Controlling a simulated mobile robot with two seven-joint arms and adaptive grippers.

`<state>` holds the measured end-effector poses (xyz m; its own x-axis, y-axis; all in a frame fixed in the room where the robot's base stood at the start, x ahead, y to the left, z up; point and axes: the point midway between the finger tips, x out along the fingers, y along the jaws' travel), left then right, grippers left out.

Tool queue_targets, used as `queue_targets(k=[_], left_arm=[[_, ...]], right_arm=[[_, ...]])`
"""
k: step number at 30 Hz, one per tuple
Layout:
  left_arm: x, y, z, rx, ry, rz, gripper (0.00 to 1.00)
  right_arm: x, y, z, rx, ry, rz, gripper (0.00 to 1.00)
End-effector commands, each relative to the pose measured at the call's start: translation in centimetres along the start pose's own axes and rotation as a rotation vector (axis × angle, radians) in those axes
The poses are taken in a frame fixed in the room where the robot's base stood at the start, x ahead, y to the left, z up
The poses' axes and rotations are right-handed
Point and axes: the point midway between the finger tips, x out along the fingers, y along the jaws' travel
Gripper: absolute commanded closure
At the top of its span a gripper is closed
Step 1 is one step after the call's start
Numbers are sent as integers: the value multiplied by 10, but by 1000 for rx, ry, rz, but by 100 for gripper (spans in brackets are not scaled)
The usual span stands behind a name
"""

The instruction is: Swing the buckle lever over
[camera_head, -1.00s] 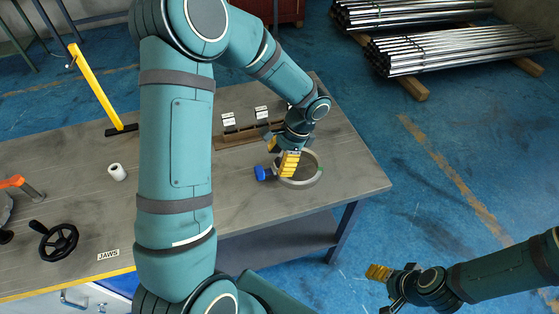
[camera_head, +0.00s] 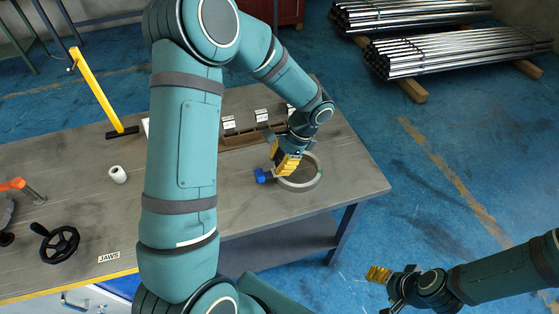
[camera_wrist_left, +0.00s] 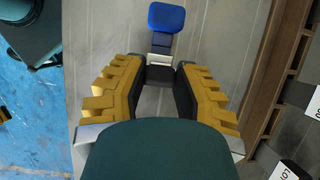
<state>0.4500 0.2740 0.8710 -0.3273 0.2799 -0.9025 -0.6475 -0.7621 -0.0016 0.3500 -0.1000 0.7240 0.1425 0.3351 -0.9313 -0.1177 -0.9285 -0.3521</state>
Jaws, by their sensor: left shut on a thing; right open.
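A round grey clamp ring (camera_head: 316,182) lies on the workbench near its right end. Its buckle lever has a blue tip (camera_head: 262,176) that sticks out on the ring's left side. My left gripper (camera_head: 284,163) is over the ring's left edge, shut on the lever. In the left wrist view the blue tip (camera_wrist_left: 167,17) shows beyond the yellow fingers, and the lever's dark shank runs back between the fingertips (camera_wrist_left: 160,72). The fingers partly hide the ring and buckle. My right gripper (camera_head: 379,274) is open and empty, out over the floor to the right of the bench.
A brown rack (camera_head: 238,138) with white labels stands behind the ring. A white roll (camera_head: 118,174), a black handwheel (camera_head: 60,243) and a yellow post (camera_head: 95,85) are farther left on the bench. Steel tube bundles (camera_head: 455,50) lie on the floor behind.

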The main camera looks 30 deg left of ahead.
Motion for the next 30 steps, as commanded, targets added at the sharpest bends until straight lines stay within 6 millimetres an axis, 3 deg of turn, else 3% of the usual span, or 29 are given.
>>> queue_targets(k=[15,30], left_arm=[[-4,1,-11,4,-383,1,100],[-2,1,-19,3,-632,2,100]], right_arm=[[-32,-12,3,2,-16,-1,38],[-37,-14,2,3,-14,0,38]])
